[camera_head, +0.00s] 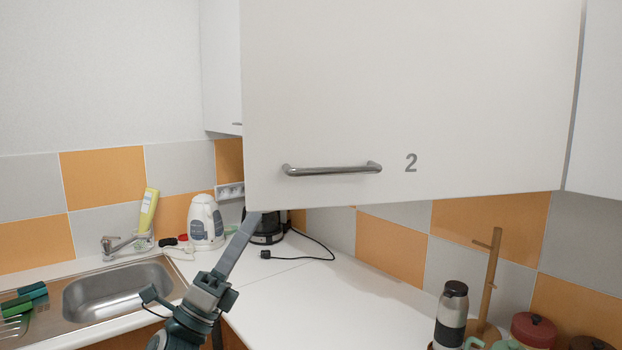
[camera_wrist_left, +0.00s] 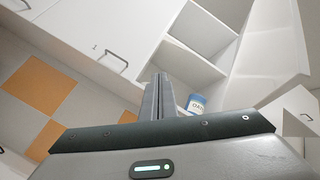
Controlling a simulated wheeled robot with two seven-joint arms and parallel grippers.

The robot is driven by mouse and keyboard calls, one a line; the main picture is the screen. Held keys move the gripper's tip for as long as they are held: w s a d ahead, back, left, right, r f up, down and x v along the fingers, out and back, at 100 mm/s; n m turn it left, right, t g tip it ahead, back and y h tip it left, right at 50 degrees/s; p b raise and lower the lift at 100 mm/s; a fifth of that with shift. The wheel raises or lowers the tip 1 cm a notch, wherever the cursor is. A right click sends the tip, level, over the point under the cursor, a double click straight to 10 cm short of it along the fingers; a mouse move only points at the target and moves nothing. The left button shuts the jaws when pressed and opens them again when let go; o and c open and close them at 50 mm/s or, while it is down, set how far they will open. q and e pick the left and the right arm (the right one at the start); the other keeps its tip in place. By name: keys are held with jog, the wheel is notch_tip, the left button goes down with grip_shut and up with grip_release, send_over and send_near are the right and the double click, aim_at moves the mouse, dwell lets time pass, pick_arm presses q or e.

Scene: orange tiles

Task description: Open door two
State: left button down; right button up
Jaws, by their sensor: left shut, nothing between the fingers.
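Door two (camera_head: 420,90) is a large white cabinet door with a grey "2" and a metal bar handle (camera_head: 332,169) near its lower left. It stands swung open from its right edge. In the left wrist view the open cabinet shows white shelves (camera_wrist_left: 205,35) and a blue-and-white container (camera_wrist_left: 197,103). My left gripper (camera_head: 252,219) is at the door's lower left corner, its tips partly hidden behind the bottom edge. Its fingers (camera_wrist_left: 159,84) are shut and empty in the left wrist view, pointing toward the opening. It is off the handle. My right gripper is out of view.
Below are a white counter (camera_head: 320,295), a sink (camera_head: 118,290) with a tap, a white kettle (camera_head: 206,222) and a black coffee maker (camera_head: 268,232) with a cord. A bottle (camera_head: 452,315), a wooden stand (camera_head: 488,280) and pots stand lower right.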

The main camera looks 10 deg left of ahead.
pick_arm(q)
jog(key=s+d+r+n+g+h, duration=0.1)
jog(key=s+r+n+g, duration=0.2)
jog(key=n, duration=0.8)
jog(key=s+r+n+g+h, duration=0.2)
jog(key=s+r+n+g, duration=0.1)
jog(key=r+n+g, duration=0.4)
jog(key=s+d+r+n+g+h, duration=0.1)
jog(key=s+r+n+g, duration=0.2)
jog(key=n+g, duration=0.7)
notch_tip(320, 180, up, 3)
jog(key=n, duration=0.6)
jog(key=shift+d+f+n, duration=0.2)
jog(key=shift+d+n, duration=0.1)
jog(key=shift+n, duration=0.1)
jog(key=shift+d, duration=0.2)
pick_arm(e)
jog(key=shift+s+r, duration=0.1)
